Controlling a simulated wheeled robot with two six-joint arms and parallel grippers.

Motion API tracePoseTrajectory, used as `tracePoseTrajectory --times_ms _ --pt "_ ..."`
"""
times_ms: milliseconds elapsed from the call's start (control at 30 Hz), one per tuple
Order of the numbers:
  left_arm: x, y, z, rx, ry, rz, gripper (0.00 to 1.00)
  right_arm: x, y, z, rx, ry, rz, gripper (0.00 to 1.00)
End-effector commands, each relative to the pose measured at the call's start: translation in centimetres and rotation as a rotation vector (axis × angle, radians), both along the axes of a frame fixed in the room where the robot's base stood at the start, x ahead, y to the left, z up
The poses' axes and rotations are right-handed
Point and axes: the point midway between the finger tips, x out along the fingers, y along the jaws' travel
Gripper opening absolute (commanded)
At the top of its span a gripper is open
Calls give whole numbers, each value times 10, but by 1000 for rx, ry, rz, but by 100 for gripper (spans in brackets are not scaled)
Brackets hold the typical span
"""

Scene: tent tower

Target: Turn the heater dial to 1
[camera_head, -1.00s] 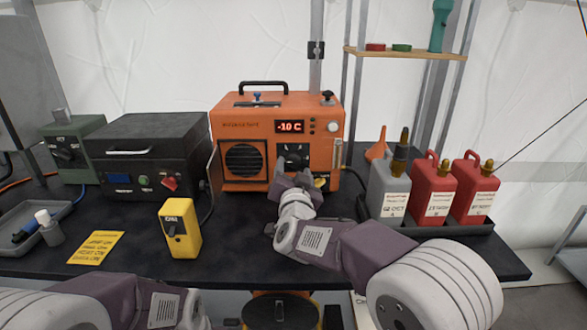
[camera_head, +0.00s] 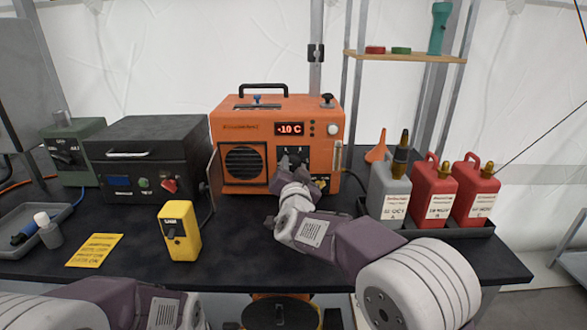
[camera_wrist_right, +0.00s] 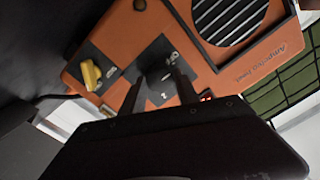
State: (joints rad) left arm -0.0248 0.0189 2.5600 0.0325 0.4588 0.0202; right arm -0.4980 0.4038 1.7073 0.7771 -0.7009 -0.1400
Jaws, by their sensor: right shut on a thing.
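The orange heater (camera_head: 270,112) stands at the back of the dark table, its red display reading -10 C. Its black dial (camera_wrist_right: 155,68) sits on a dark plate with white marks on the front panel. My right gripper (camera_head: 291,165) covers most of the dial in the head view. In the right wrist view, the gripper's two fingers (camera_wrist_right: 158,88) lie on either side of the dial and are shut on it. Which mark the dial points to cannot be told. My left arm shows at the lower left, but its gripper is out of view.
A yellow knob (camera_wrist_right: 92,76) sits beside the dial plate. A black case (camera_head: 150,130) stands left of the heater, with a yellow box (camera_head: 180,230) in front. A grey bottle (camera_head: 388,190) and red bottles (camera_head: 427,190) stand in a tray at right.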

Motion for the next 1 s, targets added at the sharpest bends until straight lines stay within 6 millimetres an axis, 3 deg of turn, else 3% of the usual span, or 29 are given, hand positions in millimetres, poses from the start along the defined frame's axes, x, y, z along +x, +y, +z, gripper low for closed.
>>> tracePoseTrajectory --times_ms 1000 --pt "0 0 -58 0 0 0 0 0 1 -4 819 1 1 0"
